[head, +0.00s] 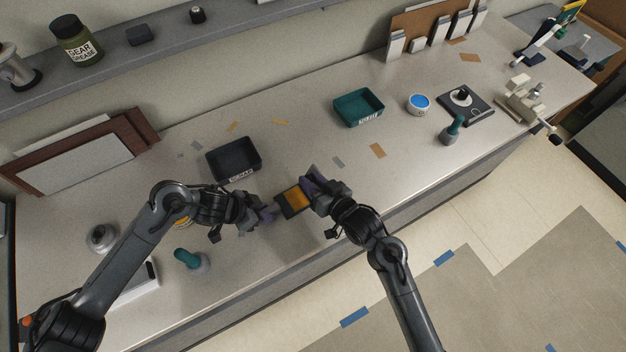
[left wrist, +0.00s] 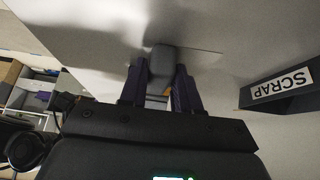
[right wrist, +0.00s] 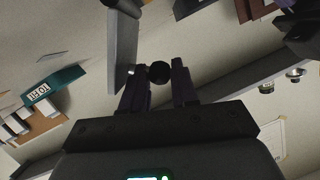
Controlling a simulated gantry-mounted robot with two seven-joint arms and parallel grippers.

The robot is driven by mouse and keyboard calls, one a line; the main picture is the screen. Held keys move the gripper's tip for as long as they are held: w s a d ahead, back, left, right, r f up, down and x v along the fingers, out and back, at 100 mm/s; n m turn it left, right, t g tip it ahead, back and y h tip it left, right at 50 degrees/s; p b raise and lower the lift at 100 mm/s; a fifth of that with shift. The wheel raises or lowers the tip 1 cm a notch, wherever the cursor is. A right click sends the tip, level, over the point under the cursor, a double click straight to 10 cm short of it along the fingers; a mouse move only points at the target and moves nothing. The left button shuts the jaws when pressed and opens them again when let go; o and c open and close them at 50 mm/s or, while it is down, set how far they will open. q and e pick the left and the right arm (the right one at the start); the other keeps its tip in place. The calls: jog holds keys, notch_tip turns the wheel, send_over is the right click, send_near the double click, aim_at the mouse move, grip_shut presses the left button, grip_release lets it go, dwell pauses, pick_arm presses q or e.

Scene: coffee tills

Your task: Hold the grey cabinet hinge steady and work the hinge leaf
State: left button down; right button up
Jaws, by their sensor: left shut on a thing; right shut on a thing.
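The cabinet hinge shows in the head view as a dark square piece with an orange-yellow face (head: 294,200), held between my two grippers above the table near its front edge. My left gripper (head: 269,214) is at its left side. In the left wrist view the left fingers (left wrist: 160,92) are shut on a grey rounded block (left wrist: 162,62). My right gripper (head: 309,186) is at its upper right. In the right wrist view the right fingers (right wrist: 156,84) close around a dark round knob (right wrist: 158,72), beside a flat grey plate (right wrist: 122,48). The hinge joint itself is hidden.
A black SCRAP bin (head: 233,158) stands just behind my grippers. A teal bin (head: 359,107) and a white tub with a blue top (head: 419,104) are farther right. A teal-handled tool (head: 188,259) stands at the front left.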

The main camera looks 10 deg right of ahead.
jog(key=shift+s+a, duration=0.1)
jog(key=shift+a, duration=0.1)
jog(key=shift+s+a+f, duration=0.1)
jog(key=shift+s+a, duration=0.1)
jog(key=shift+a, duration=0.25)
jog(key=shift+s+a+f, duration=0.1)
jog(key=shift+s+a, duration=0.1)
jog(key=shift+a, duration=0.2)
jog(key=o, duration=0.9)
jog(key=shift+d, duration=0.1)
